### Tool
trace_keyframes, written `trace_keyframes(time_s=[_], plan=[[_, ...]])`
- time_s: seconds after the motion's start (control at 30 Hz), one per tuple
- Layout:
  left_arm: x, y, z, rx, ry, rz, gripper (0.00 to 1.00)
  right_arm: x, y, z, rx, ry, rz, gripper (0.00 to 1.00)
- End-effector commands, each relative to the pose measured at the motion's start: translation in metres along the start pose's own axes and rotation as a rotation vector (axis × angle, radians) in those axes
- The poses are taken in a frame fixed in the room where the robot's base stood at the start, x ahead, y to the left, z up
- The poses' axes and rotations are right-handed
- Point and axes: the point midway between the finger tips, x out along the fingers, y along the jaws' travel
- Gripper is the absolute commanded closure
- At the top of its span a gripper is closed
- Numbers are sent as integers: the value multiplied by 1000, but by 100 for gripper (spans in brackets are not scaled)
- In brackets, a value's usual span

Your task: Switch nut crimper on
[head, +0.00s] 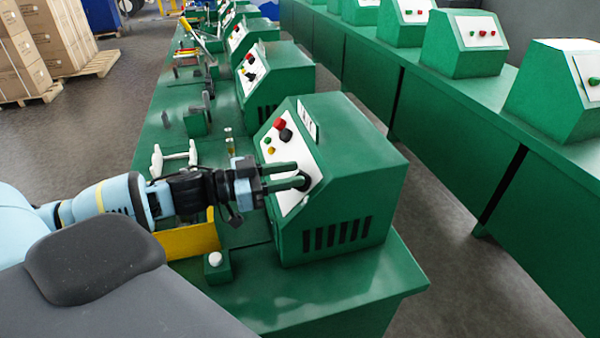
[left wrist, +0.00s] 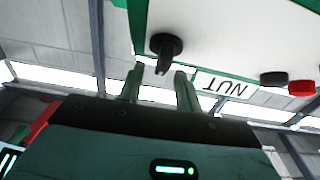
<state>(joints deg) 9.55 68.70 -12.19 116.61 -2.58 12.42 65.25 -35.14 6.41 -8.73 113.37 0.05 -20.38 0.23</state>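The nut crimper is a green box (head: 350,170) with a slanted white panel on the near bench. A black rotary knob (left wrist: 165,45) with a raised handle sits on that panel, beside an upside-down "NUT" label (left wrist: 222,87) in the left wrist view. My left gripper (head: 298,176) reaches the lower part of the panel at the knob. In the left wrist view my left gripper (left wrist: 159,70) has its fingers apart, with the knob handle between or just beyond the tips; contact cannot be told. My right gripper is in neither view.
The panel also carries a red button (head: 279,125), a black button (head: 286,135) and small green and yellow ones. A yellow piece (head: 190,240) and a small box with a white button (head: 215,259) are below my arm. More green machines (head: 275,75) line the bench behind.

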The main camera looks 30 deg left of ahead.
Motion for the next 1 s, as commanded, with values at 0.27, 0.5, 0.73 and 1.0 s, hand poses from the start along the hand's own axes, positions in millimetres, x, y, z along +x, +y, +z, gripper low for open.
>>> trace_keyframes(time_s=[0.27,0.5,0.73,1.0], plan=[[17,0,0,0,1,-1,65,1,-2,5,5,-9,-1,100],[22,0,0,2,1,0,65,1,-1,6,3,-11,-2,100],[23,0,0,1,1,0,65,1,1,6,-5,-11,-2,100],[22,0,0,1,1,0,94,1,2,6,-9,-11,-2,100]])
